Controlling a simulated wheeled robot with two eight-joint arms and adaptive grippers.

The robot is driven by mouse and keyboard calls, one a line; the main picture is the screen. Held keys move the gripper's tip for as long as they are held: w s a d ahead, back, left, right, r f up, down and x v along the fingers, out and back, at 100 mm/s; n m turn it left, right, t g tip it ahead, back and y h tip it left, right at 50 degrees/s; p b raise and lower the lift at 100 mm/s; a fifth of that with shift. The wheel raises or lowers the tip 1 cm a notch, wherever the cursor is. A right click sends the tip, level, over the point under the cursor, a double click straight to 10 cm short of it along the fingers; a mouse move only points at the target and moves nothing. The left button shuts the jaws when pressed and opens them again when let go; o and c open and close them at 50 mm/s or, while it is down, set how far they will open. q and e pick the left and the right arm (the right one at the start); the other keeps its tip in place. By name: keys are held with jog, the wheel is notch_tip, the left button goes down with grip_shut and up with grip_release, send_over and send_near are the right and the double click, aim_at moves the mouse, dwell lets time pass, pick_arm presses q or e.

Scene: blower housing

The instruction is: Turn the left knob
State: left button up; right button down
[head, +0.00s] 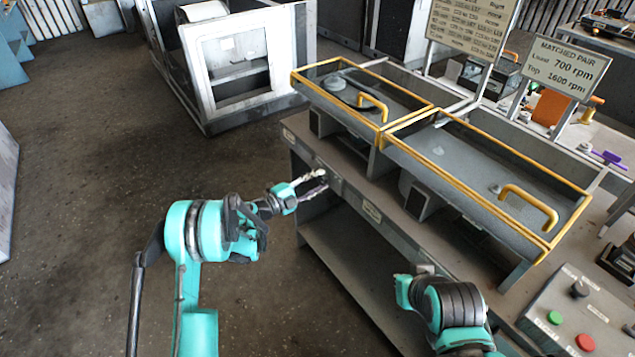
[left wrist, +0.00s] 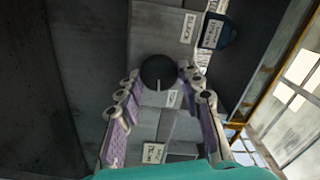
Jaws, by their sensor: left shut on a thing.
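The left knob (left wrist: 158,72) is a round dark knob with a pale pointer line, on the grey front of the bench. In the left wrist view it sits between the fingertips of my left gripper (left wrist: 160,78), one finger on each side. The gripper is shut on it. In the head view my left gripper (head: 318,180) reaches the front edge of the bench from the left, and its fingers mostly hide the knob. The pointer line runs toward the bottom of the wrist picture. Part of my right arm shows at the bottom of the head view, but its gripper does not.
The bench (head: 350,198) carries two yellow-framed clear covers (head: 490,185) with handles. A control box (head: 580,315) with green and red buttons stands at lower right. A sign (head: 565,68) reads 700 and 1600 rpm. A white-framed cabinet (head: 232,70) stands behind. Floor at left is clear.

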pick_arm(q)
jog(key=o, duration=1.2)
jog(key=shift+c, duration=0.2)
jog(key=v, duration=1.2)
